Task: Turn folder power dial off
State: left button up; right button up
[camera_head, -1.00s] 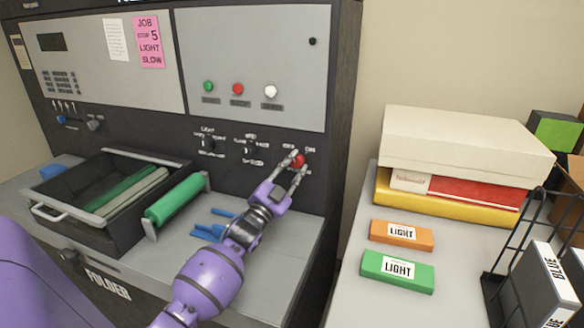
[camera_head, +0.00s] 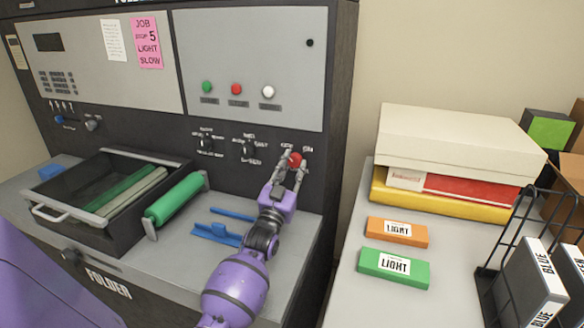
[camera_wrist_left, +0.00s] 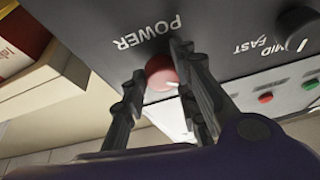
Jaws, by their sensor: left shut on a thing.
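The red power dial (camera_head: 295,160) sits at the right end of the folder's dark control strip. In the left wrist view the dial (camera_wrist_left: 162,73) lies between my left gripper's fingers, beside the upside-down word POWER, with a pale mark on its edge. My left gripper (camera_head: 292,168) reaches it from the front and is shut on it. In the left wrist view the gripper's fingers (camera_wrist_left: 158,88) stand on both sides of the dial. The labels at the dial in the head view are too small and partly covered to read. My right gripper is not in view.
Two black knobs (camera_head: 247,147) are left of the dial. Green, red and white buttons (camera_head: 236,89) are above. A tray (camera_head: 110,190), green roller (camera_head: 175,198) and blue pieces (camera_head: 217,233) lie on the folder's shelf. A side table (camera_head: 345,285) holds boxes and a wire rack.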

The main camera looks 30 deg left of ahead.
pick_arm(q)
jog(key=shift+w+d+f, duration=0.1)
jog(key=shift+d+f, duration=0.2)
jog(key=shift+d, duration=0.05)
jog(key=o, duration=0.9)
jog(key=shift+c, duration=0.2)
jog(key=shift+o, duration=0.7)
jog(key=shift+d+r, duration=0.1)
jog(key=shift+a+r, duration=0.1)
jog(key=shift+a, duration=0.1)
jog(key=v, duration=1.2)
